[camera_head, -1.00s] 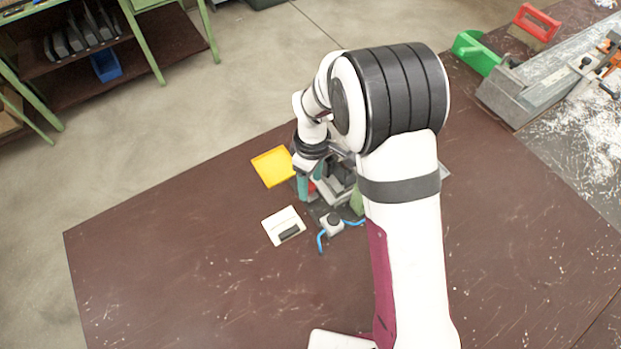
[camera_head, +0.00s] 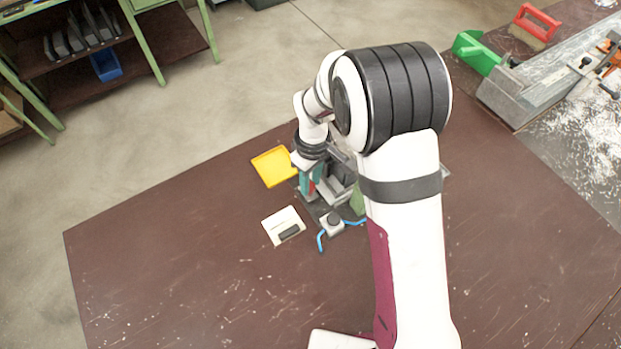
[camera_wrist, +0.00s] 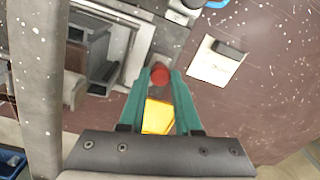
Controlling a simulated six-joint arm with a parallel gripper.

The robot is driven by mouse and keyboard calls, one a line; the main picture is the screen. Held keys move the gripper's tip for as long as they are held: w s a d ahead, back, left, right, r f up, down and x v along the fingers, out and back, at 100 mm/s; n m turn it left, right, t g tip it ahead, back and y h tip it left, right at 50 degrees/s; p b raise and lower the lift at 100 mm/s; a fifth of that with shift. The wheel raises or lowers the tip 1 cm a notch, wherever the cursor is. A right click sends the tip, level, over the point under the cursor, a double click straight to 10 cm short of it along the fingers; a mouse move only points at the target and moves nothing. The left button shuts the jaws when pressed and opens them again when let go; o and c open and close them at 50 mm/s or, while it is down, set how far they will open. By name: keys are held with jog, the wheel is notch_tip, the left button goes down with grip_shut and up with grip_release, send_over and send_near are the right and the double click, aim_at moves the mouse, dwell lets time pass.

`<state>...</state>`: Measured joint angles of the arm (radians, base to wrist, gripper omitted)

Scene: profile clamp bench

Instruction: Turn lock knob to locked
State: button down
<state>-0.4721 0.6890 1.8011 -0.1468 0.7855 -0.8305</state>
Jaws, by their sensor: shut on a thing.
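The red lock knob (camera_wrist: 160,75) sits at the side of the grey profile clamp (camera_wrist: 137,48). My gripper (camera_wrist: 164,73) has two teal fingers, with their tips on either side of the knob, shut on it. In the head view my gripper (camera_head: 311,188) points down at the clamp's left side, and only a little red shows between the fingers. The clamp (camera_head: 338,188) is partly hidden behind my arm there. The knob's markings and turn position cannot be made out.
A yellow tray (camera_head: 273,167) lies just left of my gripper. A white pad (camera_head: 281,222) with a dark block and a grey button box (camera_head: 332,222) with a blue cable lie in front. The brown bench is clear at the front left.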

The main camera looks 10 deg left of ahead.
jog(key=m, duration=0.8)
jog(key=shift+s, duration=0.1)
jog(key=m, duration=0.3)
jog(key=shift+m, duration=0.3)
jog(key=shift+m+t, duration=0.3)
jog(key=shift+m, duration=1.6)
jog(key=c, duration=0.6)
grip_release()
jog(key=shift+r, duration=0.1)
